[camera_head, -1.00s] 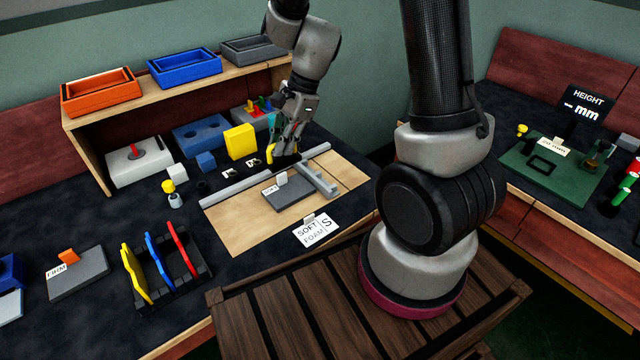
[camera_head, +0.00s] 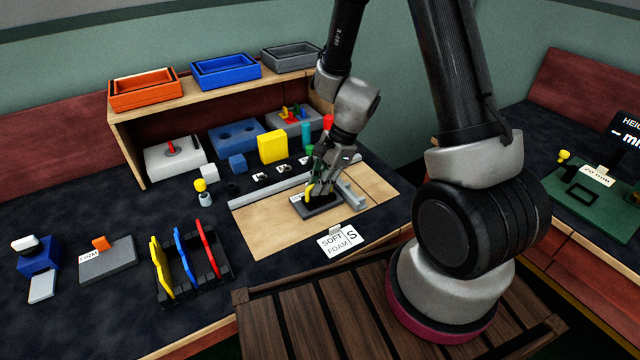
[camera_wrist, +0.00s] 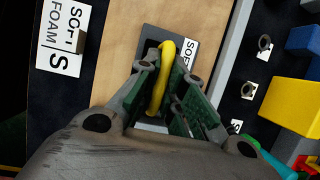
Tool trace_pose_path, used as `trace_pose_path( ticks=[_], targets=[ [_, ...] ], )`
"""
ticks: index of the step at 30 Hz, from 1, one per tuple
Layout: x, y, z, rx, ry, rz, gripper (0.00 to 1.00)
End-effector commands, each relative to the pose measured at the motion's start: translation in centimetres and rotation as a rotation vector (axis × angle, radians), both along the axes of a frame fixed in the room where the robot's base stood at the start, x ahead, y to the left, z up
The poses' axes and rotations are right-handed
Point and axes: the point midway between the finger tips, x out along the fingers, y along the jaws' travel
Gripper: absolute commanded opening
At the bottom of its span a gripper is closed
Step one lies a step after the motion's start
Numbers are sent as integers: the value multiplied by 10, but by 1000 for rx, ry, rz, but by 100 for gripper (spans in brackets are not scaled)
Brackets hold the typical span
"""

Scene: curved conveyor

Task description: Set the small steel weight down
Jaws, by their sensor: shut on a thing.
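My gripper (camera_head: 322,185) is shut on a yellow curved piece (camera_wrist: 164,75), which stands between the fingers in the wrist view. I cannot tell whether it is part of the small steel weight; no steel body shows clearly. The gripper is over the dark grey plate (camera_head: 323,208) marked SOFT, which also shows under the fingers in the wrist view (camera_wrist: 152,34). Whether the held thing touches the plate is hidden by the fingers. A small grey piece with a yellow knob (camera_head: 204,194) stands apart on the dark mat at the left.
The plate lies on a light wooden board (camera_head: 270,225) with a grey rail (camera_head: 265,194) behind and a grey bar (camera_head: 351,194) on its right. A SOFT FOAM card (camera_head: 338,240) lies in front. A yellow block (camera_head: 272,147) and small ringed items (camera_wrist: 248,90) are behind the rail.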

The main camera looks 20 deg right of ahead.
Motion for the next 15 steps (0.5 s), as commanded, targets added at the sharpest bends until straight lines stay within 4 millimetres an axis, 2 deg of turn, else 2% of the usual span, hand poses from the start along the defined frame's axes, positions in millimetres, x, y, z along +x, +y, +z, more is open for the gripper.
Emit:
trace_pose_path(
  ticks=[6, 7, 9, 10, 15],
  targets=[
    [0, 0, -2, 1, 0, 0, 0],
    [0, 0, -2, 0, 0, 0, 16],
    [0, 0, -2, 0, 0, 0, 28],
    [0, 0, -2, 0, 0, 0, 32],
    [0, 0, -2, 0, 0, 0, 32]
  ],
)
